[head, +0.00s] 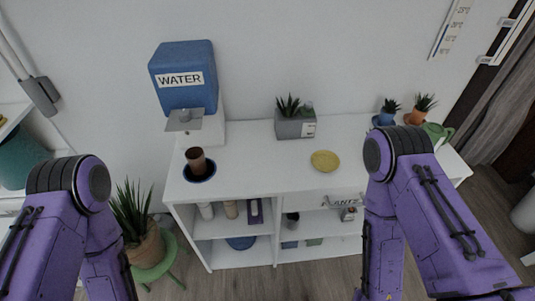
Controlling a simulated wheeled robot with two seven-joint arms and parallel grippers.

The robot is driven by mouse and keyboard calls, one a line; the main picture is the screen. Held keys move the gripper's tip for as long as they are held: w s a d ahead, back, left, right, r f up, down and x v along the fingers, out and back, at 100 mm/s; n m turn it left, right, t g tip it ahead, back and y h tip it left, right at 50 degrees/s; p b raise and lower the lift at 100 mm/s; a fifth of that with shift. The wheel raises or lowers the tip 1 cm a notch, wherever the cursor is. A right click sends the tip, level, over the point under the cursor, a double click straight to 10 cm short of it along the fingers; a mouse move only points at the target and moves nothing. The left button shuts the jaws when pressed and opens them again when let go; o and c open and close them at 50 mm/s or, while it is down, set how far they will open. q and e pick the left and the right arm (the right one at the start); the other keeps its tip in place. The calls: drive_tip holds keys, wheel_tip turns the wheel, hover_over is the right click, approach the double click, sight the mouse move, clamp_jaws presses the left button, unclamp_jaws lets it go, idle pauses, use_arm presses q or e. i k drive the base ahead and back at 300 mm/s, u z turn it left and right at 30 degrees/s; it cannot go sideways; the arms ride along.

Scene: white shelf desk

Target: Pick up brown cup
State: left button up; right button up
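The brown cup (195,160) stands in a dark blue dish (209,176) on the left part of the white shelf desk's top (252,160), below the spout of the water dispenser. It looks upright or only slightly leaning, and its base is partly hidden by the dish rim. Nothing is touching the cup apart from the dish. My two purple arms show at the lower left and lower right, both apart from the cup. Neither gripper is in the frame.
A blue water dispenser (184,97) stands behind the cup. A grey planter (295,127), a yellow plate (324,161) and small potted plants (425,105) are to the right. A large potted plant (145,245) stands left of the desk. The desktop between dish and plate is clear.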

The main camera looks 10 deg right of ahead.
sight(195, 156)
drive_tip(key=z, duration=0.05)
drive_tip(key=k, duration=0.5)
drive_tip(key=u, duration=1.55)
drive_tip(key=i, duration=1)
drive_tip(key=z, duration=2.1)
